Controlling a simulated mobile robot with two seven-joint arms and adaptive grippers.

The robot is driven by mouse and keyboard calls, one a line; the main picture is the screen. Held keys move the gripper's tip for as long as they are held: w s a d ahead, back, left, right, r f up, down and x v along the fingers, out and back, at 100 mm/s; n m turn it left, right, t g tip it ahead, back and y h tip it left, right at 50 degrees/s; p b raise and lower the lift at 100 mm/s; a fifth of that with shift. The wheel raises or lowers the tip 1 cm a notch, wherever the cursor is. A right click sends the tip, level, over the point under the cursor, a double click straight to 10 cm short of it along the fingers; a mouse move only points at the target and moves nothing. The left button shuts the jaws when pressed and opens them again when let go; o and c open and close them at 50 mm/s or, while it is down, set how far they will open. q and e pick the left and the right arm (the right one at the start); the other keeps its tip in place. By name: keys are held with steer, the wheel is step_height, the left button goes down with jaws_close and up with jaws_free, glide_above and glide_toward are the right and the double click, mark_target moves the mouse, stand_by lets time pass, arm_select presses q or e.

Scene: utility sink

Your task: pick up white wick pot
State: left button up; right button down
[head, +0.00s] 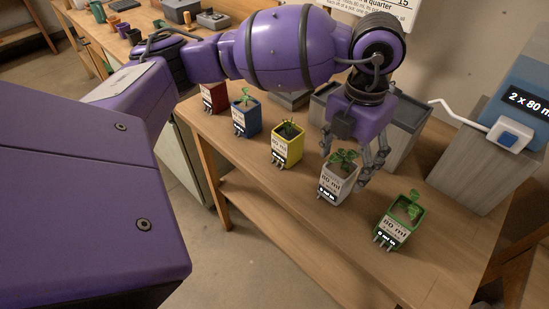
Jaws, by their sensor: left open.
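The white wick pot (335,188) stands upright on the wooden bench, with a leafy green plant in it and a label reading 80 ml. It is between the yellow pot and the green pot. My left gripper (357,172) is open and points down at the white pot, with fingers close around its upper right side and plant. I cannot tell whether the fingers touch the pot. My right gripper is not in view.
A yellow pot (287,149), a blue pot (246,119) and a red pot (213,99) stand in the row to the left. A green pot (401,222) stands to the right. Grey bins stand behind my gripper. A blue device (521,105) sits on a grey block (473,160).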

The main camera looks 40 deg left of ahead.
arm_select(q)
steer(key=shift+d+f, duration=0.25)
steer(key=shift+f, duration=0.05)
steer(key=f, duration=0.4)
steer(key=a+f, duration=0.1)
steer(key=f, duration=0.1)
steer(key=shift+s+f, duration=0.2)
steer(key=shift+s, duration=0.05)
steer(key=shift+f, duration=0.5)
steer(key=shift+w+r, duration=0.1)
steer(key=c, duration=1.4)
